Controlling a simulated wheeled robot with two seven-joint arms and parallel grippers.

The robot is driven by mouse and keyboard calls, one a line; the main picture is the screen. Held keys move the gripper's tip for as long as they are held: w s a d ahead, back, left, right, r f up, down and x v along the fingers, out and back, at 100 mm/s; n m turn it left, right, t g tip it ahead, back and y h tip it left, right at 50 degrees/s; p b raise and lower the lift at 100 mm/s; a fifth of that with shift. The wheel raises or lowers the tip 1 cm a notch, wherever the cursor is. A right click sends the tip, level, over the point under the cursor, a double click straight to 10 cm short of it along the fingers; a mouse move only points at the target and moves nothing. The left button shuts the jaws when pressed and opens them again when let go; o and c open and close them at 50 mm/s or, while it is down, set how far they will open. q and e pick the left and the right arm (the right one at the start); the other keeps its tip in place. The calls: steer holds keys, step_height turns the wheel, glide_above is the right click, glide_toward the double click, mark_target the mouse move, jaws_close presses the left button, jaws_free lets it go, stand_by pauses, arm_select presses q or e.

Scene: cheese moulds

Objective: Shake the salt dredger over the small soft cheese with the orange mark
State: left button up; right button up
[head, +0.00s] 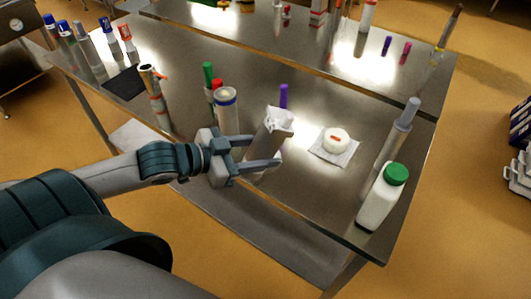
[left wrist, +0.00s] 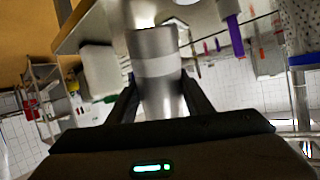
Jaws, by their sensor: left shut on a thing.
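The small soft cheese (head: 341,134) is a white round with an orange mark on top. It lies on a white paper sheet (head: 338,156) on the steel table, right of my left gripper. My left gripper (head: 264,152) is shut on the salt dredger (head: 273,133), a grey cylinder with a pale top, at the table's front edge. The dredger leans a little to the right and is beside the cheese, not over it. In the left wrist view the dredger (left wrist: 158,85) is a metal cylinder with a lighter band between the fingers. My right gripper is out of view.
A purple marker (head: 283,95) stands behind. A white bottle with a green cap (head: 380,200) and a grey cylinder (head: 396,138) stand at right.

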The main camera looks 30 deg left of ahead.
arm_select(q)
steer(key=shift+w+a+r+m+g+h, duration=0.1)
steer(key=shift+a+r+m+g+h, duration=0.15)
steer(key=shift+m+g, duration=0.2)
steer(key=shift+a+r+m+g+h, duration=0.15)
steer(key=shift+a+m+g, duration=0.1)
steer(key=shift+m+g, duration=0.2)
steer(key=shift+a+m, duration=0.15)
steer(key=shift+m, duration=0.15)
